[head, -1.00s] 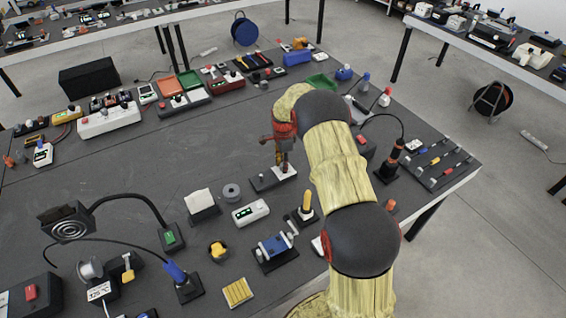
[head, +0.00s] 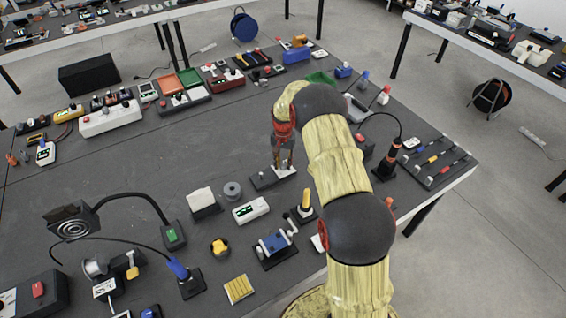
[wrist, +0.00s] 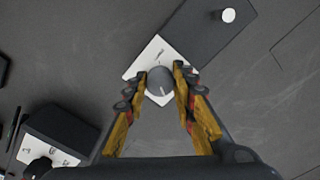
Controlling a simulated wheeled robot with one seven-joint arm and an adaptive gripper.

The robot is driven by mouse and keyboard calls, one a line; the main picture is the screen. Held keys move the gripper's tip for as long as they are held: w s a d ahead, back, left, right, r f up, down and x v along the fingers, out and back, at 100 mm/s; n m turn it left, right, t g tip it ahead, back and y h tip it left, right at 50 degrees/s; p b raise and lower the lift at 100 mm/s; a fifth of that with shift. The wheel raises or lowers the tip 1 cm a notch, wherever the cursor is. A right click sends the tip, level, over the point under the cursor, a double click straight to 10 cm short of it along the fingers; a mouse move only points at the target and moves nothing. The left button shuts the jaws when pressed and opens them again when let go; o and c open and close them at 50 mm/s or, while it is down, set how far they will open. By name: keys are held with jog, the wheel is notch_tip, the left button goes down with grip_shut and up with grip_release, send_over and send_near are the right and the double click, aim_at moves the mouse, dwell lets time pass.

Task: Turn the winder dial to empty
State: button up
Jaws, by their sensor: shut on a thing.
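The winder dial (wrist: 160,79) is a round grey knob with a pale pointer line on its near side in the wrist view. It sits on a white plate (wrist: 138,68) with small dark marks at its far edge, too small to read. The plate is on one end of a dark base (wrist: 200,38), which also shows in the head view (head: 264,182). My gripper (wrist: 160,82) points down over the dial, with a finger on its left and right sides, shut on it. In the head view my gripper (head: 283,164) largely hides the dial.
A small white peg (wrist: 228,15) stands at the base's other end. A grey ring (head: 232,190) and a white device (head: 251,210) stand nearby.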

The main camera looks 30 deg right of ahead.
jog(key=n, duration=0.4)
jog(key=shift+r+n, duration=0.1)
jog(key=shift+n, duration=0.2)
jog(key=n, duration=0.3)
jog(key=shift+d+n+p, duration=0.1)
jog(key=shift+n+p, duration=0.2)
jog(key=shift+p, duration=0.1)
jog(key=n, duration=0.8)
jog(key=shift+d, duration=0.1)
jog(key=n, duration=0.4)
jog(key=shift+w+n+p, duration=0.1)
jog(key=shift+n+p, duration=0.2)
jog(key=n, duration=0.3)
jog(key=shift+n, duration=0.4)
jog(key=n, duration=0.4)
jog(key=shift+w, duration=0.1)
jog(key=shift+n, duration=2)
